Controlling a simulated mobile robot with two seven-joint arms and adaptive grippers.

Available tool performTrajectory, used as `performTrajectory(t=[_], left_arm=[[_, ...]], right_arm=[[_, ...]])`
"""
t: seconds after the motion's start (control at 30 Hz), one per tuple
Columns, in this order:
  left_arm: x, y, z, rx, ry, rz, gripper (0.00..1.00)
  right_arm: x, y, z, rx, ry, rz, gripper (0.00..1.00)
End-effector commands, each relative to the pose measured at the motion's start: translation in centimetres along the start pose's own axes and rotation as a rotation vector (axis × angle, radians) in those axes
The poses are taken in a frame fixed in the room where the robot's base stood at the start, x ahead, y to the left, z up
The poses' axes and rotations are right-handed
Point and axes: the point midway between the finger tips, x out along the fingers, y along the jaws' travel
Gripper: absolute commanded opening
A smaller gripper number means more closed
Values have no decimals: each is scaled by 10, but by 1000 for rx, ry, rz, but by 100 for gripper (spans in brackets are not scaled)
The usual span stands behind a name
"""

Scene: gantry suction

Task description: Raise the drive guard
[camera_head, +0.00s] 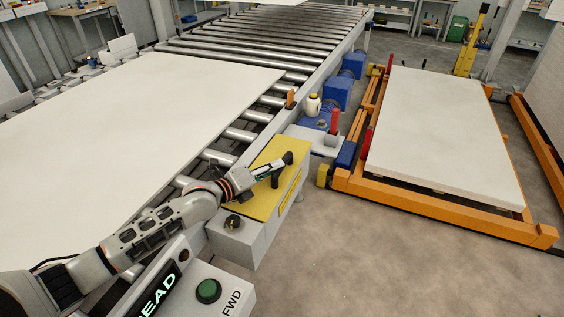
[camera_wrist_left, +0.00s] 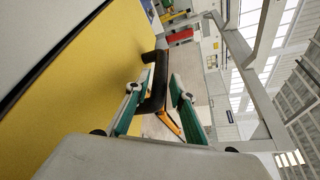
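The drive guard (camera_head: 262,200) is a yellow cover lying flat and lowered on a grey housing beside the roller conveyor. Its black handle (camera_head: 288,158) stands up near its right edge. My left gripper (camera_head: 277,170) is at the handle. In the left wrist view, the green-sided fingers (camera_wrist_left: 156,87) are spread apart, with the black handle (camera_wrist_left: 158,72) between or just beyond their tips. I see no clear grip on it. The yellow guard face (camera_wrist_left: 85,75) fills the left of that view. My right gripper is not in view.
A large white sheet (camera_head: 130,120) lies on the roller conveyor (camera_head: 270,38) at left. A green button (camera_head: 208,291) on a box marked FWD is in front. An orange-framed cart (camera_head: 430,205) with a white panel (camera_head: 440,130) stands at right. Open floor (camera_head: 370,260) lies in front.

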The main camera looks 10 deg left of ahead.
Motion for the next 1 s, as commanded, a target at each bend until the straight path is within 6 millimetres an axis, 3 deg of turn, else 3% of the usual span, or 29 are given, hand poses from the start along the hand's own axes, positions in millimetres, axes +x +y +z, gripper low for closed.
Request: performTrajectory(t=[0.3, 0.7, 0.8, 1.0], left_arm=[[45, 1, 0, -1, -1, 0, 23], [53, 0, 1, 0, -2, 0, 23], [53, 0, 1, 0, -2, 0, 0], [53, 0, 1, -2, -2, -1, 0]], right_arm=[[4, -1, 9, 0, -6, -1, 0], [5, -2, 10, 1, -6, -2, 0], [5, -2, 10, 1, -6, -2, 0], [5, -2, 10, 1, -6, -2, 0]])
